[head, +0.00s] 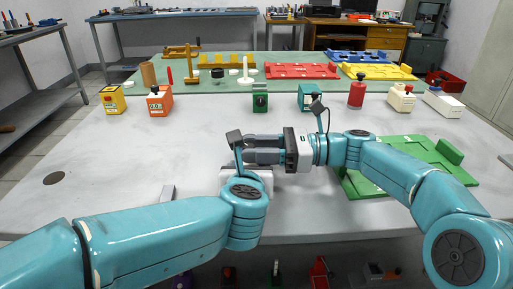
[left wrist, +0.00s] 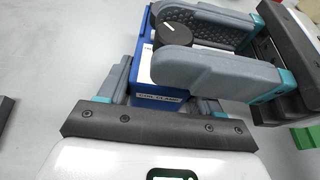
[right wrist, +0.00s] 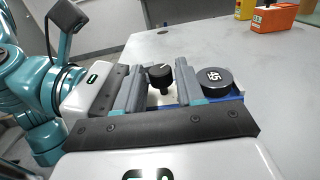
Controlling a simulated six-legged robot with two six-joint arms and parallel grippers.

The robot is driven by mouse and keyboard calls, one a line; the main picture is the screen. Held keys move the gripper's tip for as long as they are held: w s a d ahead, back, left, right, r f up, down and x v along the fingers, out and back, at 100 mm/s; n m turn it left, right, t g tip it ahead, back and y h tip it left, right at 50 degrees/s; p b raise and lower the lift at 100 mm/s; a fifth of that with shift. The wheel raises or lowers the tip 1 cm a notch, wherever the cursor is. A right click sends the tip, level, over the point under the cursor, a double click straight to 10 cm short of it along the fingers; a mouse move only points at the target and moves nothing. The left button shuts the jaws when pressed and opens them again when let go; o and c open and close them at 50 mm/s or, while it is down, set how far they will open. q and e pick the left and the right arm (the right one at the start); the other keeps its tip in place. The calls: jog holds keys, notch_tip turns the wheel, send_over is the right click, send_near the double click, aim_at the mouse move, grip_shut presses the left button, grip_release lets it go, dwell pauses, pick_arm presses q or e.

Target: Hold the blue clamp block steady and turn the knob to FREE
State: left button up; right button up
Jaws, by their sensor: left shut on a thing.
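The blue clamp block (left wrist: 142,78) shows in the left wrist view with a small printed label on its near edge. My left gripper (left wrist: 160,92) is shut on it, with a finger at each side. A black round knob (left wrist: 173,37) with a white pointer line stands on top; it also shows in the right wrist view (right wrist: 160,73). My right gripper (right wrist: 155,68) is open with its fingers on either side of the knob; I cannot tell whether either touches it. A black numbered disc (right wrist: 214,82) sits beside the knob. In the head view my arms hide most of the block. No FREE marking is readable.
A green tray (head: 405,165) lies right of my right gripper. Along the table's back stand a yellow block (head: 113,101), an orange block (head: 158,106), a dark green block (head: 260,98) and a red cylinder (head: 356,93). The left of the white table (head: 100,150) is mostly clear.

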jog(key=d, duration=1.2)
jog(key=shift+s, duration=0.25)
pick_arm(q)
jog(key=o, duration=1.3)
jog(key=shift+c, duration=0.2)
